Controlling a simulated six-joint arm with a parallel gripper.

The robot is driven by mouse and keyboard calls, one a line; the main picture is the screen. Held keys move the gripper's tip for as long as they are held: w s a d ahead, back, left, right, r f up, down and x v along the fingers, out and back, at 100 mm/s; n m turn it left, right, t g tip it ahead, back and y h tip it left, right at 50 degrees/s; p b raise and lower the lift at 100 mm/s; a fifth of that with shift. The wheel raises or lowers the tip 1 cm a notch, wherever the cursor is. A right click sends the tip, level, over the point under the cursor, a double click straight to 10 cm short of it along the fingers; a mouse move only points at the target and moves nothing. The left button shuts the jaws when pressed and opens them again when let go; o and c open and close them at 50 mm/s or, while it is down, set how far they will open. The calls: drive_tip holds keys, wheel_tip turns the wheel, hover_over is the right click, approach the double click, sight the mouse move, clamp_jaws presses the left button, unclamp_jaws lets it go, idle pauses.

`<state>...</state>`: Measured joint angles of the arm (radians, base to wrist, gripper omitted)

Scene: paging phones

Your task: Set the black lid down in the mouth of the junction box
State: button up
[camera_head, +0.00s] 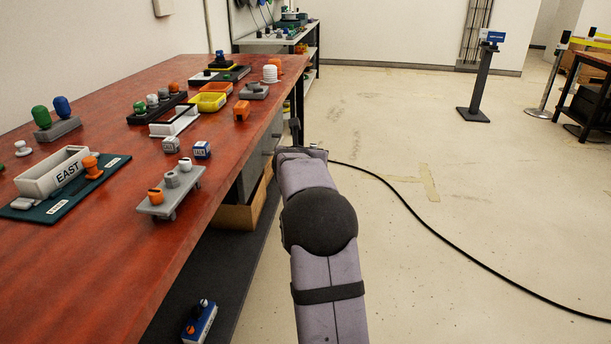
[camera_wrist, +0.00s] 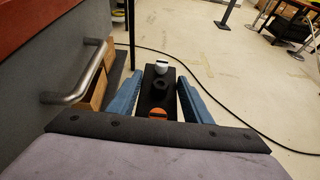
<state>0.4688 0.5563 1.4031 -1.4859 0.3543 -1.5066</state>
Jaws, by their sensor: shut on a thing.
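My gripper (camera_wrist: 158,80) hangs past the table's right edge, its blue fingers on both sides of a long black piece, which I take to be the black lid (camera_wrist: 149,98). The lid carries a white knob, a black round knob and an orange knob in a row. In the head view my arm hides most of the gripper and lid. A white open box marked EAST (camera_head: 58,178) sits on a teal board at the table's left. A white open frame (camera_head: 176,122) and a yellow open box (camera_head: 207,101) stand farther back. I cannot tell which is the junction box.
A drawer handle (camera_wrist: 78,85) is left of the gripper. The table's near part is clear.

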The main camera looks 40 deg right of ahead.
wheel_tip(320, 180, up, 28)
drive_tip(key=a+p, duration=0.3)
drive_tip(key=p, duration=0.4)
drive_tip(key=w+a+r+p, duration=0.3)
drive_tip(key=w+a+p, duration=0.1)
drive_tip(key=w+a+f+p, duration=0.1)
drive_tip(key=w+a+p, duration=0.3)
drive_tip(key=a, duration=0.5)
drive_tip(key=w+a+f+p, duration=0.1)
drive_tip(key=w+a+p, duration=0.1)
drive_tip(key=a+p, duration=0.5)
drive_tip(key=w+a+f+p, duration=0.1)
drive_tip(key=w+a+p, duration=0.3)
drive_tip(key=a, duration=0.6)
drive_tip(key=s+a+f+p, duration=0.1)
drive_tip(key=s+a+p, duration=0.2)
drive_tip(key=a, duration=0.5)
drive_tip(key=s+a+f+p, duration=0.2)
drive_tip(key=a+p, duration=0.3)
drive_tip(key=a, duration=0.4)
drive_tip(key=s+a+f+p, duration=0.1)
drive_tip(key=s+a+p, duration=0.3)
drive_tip(key=a, duration=0.5)
drive_tip(key=shift+f+n+y, duration=0.25)
drive_tip(key=shift+n+y, duration=0.15)
drive_tip(key=shift+f, duration=0.15)
